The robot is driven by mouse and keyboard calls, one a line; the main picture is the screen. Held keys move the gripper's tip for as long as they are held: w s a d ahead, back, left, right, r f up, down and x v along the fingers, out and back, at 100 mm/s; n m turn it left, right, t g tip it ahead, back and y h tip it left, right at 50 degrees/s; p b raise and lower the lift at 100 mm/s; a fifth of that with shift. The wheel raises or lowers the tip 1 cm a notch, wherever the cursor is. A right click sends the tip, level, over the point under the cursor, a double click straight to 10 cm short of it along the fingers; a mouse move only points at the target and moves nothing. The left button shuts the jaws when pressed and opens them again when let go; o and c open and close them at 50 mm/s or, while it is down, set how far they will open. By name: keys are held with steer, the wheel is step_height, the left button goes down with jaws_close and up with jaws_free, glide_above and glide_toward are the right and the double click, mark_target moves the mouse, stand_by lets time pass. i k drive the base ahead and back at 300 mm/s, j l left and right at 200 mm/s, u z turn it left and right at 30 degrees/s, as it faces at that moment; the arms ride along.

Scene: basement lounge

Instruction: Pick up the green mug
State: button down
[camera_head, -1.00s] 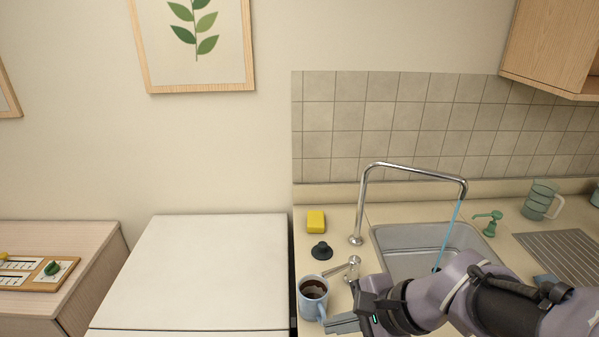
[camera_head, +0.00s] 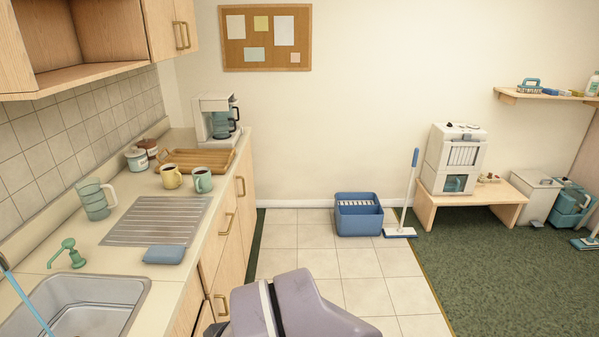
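The green mug (camera_head: 202,180) stands upright on the counter, close to its front edge and beyond the drainboard. It holds something dark. A yellow mug (camera_head: 171,176) with dark contents stands just left of it. A purple-grey link of my arm shows at the bottom centre, over the floor. My gripper is outside the picture, so its state and its distance from the green mug do not show.
A wooden tray (camera_head: 196,160), jars (camera_head: 136,158) and a coffee maker (camera_head: 217,118) stand behind the mugs. A ribbed drainboard (camera_head: 157,219), a blue cloth (camera_head: 164,254), a measuring jug (camera_head: 95,199) and the sink (camera_head: 82,306) are nearer. Tiled floor is open right of the counter.

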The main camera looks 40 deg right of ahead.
mark_target(201, 182)
steer(key=z, duration=0.6)
steer(key=i+l+u, duration=0.45)
steer(key=i, duration=0.35)
steer(key=i+l+u, duration=0.4)
steer(key=i+l, duration=0.3)
steer(key=i, duration=0.1)
